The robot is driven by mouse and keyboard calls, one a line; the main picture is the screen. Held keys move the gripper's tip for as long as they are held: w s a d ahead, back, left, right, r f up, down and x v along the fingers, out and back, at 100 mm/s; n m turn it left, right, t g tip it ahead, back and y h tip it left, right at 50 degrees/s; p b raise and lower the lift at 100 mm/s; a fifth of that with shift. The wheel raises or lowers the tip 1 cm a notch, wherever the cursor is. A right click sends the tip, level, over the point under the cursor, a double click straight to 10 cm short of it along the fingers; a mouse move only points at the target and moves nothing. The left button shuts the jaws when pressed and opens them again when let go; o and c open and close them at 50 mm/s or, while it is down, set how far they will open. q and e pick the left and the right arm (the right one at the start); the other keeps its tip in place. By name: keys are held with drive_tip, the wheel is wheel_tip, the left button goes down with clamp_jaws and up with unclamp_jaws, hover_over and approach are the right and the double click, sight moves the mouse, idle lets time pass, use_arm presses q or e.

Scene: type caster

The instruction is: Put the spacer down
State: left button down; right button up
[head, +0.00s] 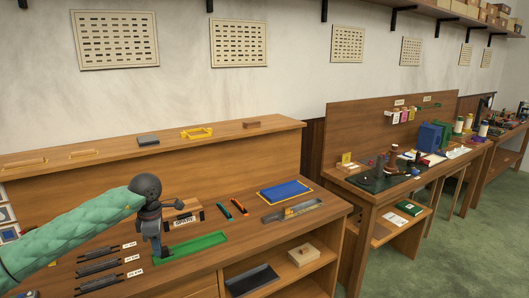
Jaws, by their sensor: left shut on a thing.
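My left gripper (164,250) reaches in from the left on a green-sleeved arm and points down over the near workbench. It is shut on a small dark piece, which I take to be the spacer; the fingers hide most of it. The fingertips are at the left part of a shallow green tray (212,241) set on the bench top. I cannot tell whether the piece touches the tray. My right gripper is not in view.
Several dark bars with white labels (98,268) lie left of the tray. Behind it stands a small labelled wooden block (184,221). A blue mat (285,191) and a long grey tool (292,210) lie to the right. A second bench (345,182) stands further right.

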use_arm(q)
drive_tip(key=shift+s+r+m, duration=0.15)
drive_tip(key=shift+m, duration=0.25)
drive_tip(key=s+d+f+m, duration=1.2)
drive_tip(key=s+f+m, duration=0.1)
drive_tip(key=m, duration=0.7)
drive_tip(key=shift+s+m, duration=0.3)
drive_tip(key=shift+s, duration=0.05)
